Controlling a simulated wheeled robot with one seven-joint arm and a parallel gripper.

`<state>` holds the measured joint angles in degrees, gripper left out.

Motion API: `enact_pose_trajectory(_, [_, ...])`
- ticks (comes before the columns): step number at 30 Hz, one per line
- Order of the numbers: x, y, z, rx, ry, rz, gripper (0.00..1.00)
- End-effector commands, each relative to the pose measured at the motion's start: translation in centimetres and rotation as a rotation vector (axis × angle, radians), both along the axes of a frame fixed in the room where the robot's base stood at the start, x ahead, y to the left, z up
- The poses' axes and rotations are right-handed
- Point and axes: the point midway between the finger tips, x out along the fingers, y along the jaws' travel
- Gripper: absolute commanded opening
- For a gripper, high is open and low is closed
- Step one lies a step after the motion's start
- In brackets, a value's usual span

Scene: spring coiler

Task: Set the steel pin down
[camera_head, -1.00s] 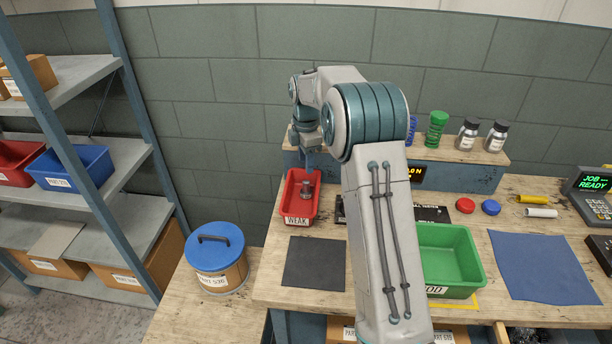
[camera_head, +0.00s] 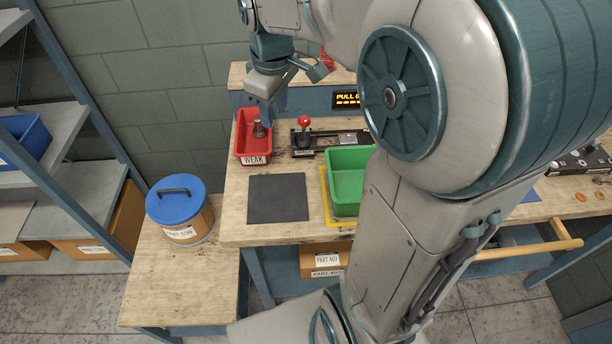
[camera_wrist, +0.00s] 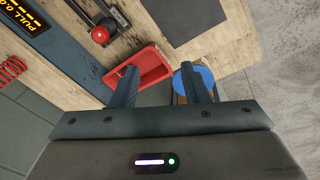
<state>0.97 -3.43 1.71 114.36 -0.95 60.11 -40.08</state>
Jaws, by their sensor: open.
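The steel pin (camera_head: 258,129) is a small grey metal piece standing in the red bin (camera_head: 254,157) labelled WEAK. My gripper (camera_head: 266,100) is above the back of that bin, apart from the pin, and its fingers are partly hard to make out there. In the wrist view my gripper (camera_wrist: 159,84) shows two spread fingers with nothing between them. The red bin (camera_wrist: 165,72) lies beyond the fingertips in that view, and I cannot make out the pin in it.
A green bin (camera_head: 345,205) stands to the right, past a dark mat (camera_head: 278,198). A fixture with a red knob (camera_head: 304,122) is right of the red bin. A blue-lidded drum (camera_head: 180,205) stands on the lower bench at left. My arm hides the bench's middle right.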

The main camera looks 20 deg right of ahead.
Motion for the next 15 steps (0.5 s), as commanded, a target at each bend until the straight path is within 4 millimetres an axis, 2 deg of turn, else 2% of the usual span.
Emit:
enact_pose_trajectory(1, [-2.2, 0.0, 0.0, 0.013, -0.016, -0.075, 0.41])
enact_pose_trajectory(3, [-4.9, -0.1, -0.3, 0.036, -0.036, -0.19, 0.41])
enact_pose_trajectory(9, [-11.8, -0.2, -2.2, 0.107, -0.084, -0.49, 0.41])
enact_pose_trajectory(12, [-14.0, -0.2, -3.2, 0.136, -0.099, -0.596, 0.41])
enact_pose_trajectory(15, [-15.4, -0.2, -4.0, 0.155, -0.106, -0.661, 0.41])
